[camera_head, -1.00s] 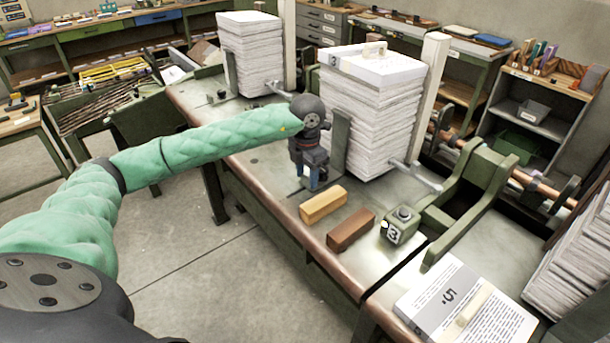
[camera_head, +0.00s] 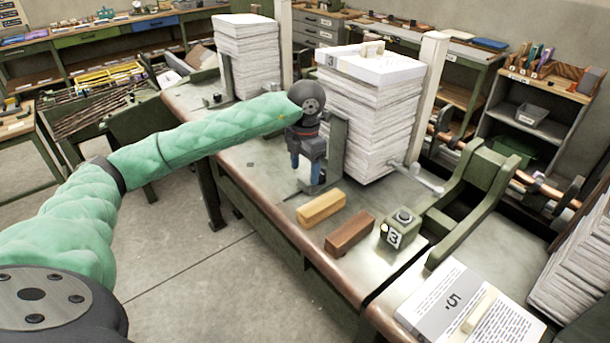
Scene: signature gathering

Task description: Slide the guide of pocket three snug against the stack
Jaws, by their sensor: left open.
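The tall paper stack of pocket three (camera_head: 365,125) stands on the green bench, with a sheet marked 3 on top. The guide (camera_head: 338,146), a dark green upright plate, stands at the left side of this stack; whether it touches the paper I cannot tell. My left gripper (camera_head: 306,172) points down just left of the guide, with its blue fingertips low over the guide's base. It is open and holds nothing visible. Its fingers partly hide the base. My right gripper is not in view.
A yellow block (camera_head: 321,208) and a brown block (camera_head: 349,232) lie in front of the guide. A box marked 3 (camera_head: 403,229) stands to their right. Another paper stack (camera_head: 246,60) stands behind on the left. A packet marked 5 (camera_head: 462,305) lies at the front right.

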